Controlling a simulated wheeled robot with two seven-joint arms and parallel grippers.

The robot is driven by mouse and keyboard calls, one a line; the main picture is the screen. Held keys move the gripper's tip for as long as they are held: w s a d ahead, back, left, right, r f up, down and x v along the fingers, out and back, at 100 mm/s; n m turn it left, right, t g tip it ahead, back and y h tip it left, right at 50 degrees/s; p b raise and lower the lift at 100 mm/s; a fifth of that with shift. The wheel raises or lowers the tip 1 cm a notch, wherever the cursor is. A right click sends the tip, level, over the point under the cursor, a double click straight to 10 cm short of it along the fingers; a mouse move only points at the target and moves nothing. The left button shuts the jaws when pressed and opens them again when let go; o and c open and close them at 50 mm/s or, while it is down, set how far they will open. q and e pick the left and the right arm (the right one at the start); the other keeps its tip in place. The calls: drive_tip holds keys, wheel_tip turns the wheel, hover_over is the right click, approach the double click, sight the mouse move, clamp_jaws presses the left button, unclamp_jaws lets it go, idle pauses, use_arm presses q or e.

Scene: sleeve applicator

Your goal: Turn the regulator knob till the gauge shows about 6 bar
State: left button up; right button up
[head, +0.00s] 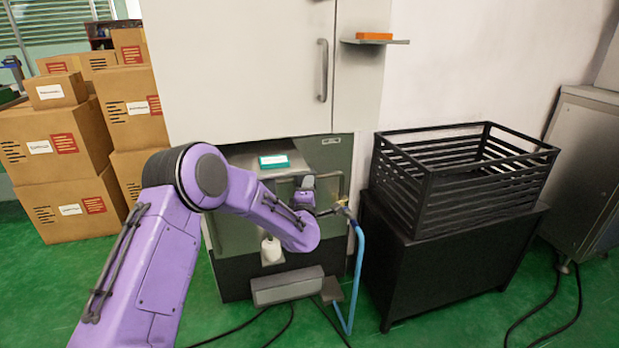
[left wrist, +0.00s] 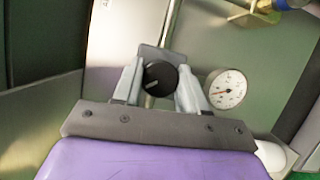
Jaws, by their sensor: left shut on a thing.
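The black regulator knob (left wrist: 160,76) shows in the left wrist view, between the two grey fingers of my left gripper (left wrist: 158,84). The left gripper is shut on the knob, with a finger at each side of it. The round white gauge (left wrist: 226,89) is just right of the gripper in the left wrist view; its needle is visible, but the numbers are too small to read. In the head view my left gripper (head: 304,190) is at the front of the grey machine (head: 337,160), and I cannot make out the knob or gauge there. My right gripper is not in view.
A brass fitting (head: 341,204) with a blue hose (head: 357,262) is right of the gripper. A white cabinet door (head: 240,70) is above. A black slatted crate (head: 432,205) stands on a black stand (head: 455,275) at right. Cardboard boxes (head: 60,170) are stacked at left. Cables cross the green floor.

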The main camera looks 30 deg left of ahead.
use_arm(q)
drive_tip(key=shift+r+m+g+y+p, duration=0.15)
drive_tip(key=shift+m+g+p, duration=0.95)
drive_tip(key=shift+m+p, duration=1.35)
drive_tip(key=shift+f+m+g+y+p, duration=0.15)
drive_tip(key=shift+m+g+p, duration=1.3)
drive_tip(key=shift+p, duration=1.55)
drive_tip(key=shift+r+m+g+y+p, duration=0.15)
drive_tip(key=shift+m+g+p, duration=0.6)
drive_tip(key=shift+m+p, duration=1.85)
drive_tip(key=o, duration=1.1)
drive_tip(key=shift+c, duration=0.2)
